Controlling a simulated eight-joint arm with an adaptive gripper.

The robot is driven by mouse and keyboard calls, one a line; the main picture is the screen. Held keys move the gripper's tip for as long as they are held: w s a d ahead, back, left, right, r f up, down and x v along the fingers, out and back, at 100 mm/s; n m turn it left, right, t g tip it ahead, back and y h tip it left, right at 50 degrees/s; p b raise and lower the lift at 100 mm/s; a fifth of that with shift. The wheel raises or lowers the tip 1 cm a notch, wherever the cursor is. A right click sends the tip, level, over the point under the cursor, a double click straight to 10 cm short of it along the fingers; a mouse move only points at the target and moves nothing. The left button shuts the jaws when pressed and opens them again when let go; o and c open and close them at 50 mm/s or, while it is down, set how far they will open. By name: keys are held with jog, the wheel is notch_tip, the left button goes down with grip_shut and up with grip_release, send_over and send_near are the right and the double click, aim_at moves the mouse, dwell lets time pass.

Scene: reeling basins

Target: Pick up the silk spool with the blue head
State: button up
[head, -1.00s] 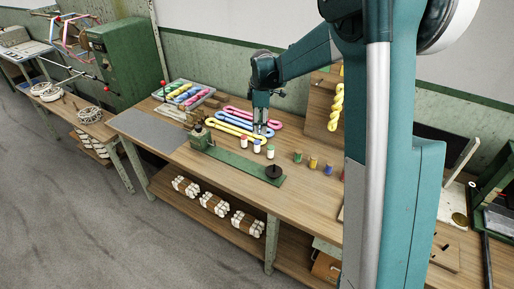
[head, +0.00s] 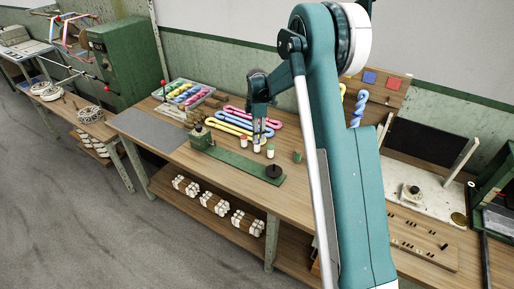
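Three small white spools stand in a row on the wooden workbench (head: 225,172). The left one, the red-headed spool (head: 244,142), and the right one, the green-headed spool (head: 270,152), are in clear view. The middle one, the blue-headed spool (head: 257,149), shows its white body. Its head is mostly hidden by my gripper (head: 258,139), which points down right at its top. The fingers are too small here to tell whether they are open or shut, or whether they touch the spool.
Pink, yellow and blue skeins (head: 240,122) lie behind the spools. A green rail with a dark knob (head: 274,171) runs in front. A green cylinder (head: 297,157) stands to the right. A tray of coloured skeins (head: 186,94) and a grey mat (head: 150,128) are at left.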

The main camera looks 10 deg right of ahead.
aim_at(257, 146)
jog(key=shift+f, duration=1.3)
jog(key=shift+w+d+f, duration=0.1)
jog(key=shift+f, duration=2.5)
jog(key=c, duration=0.7)
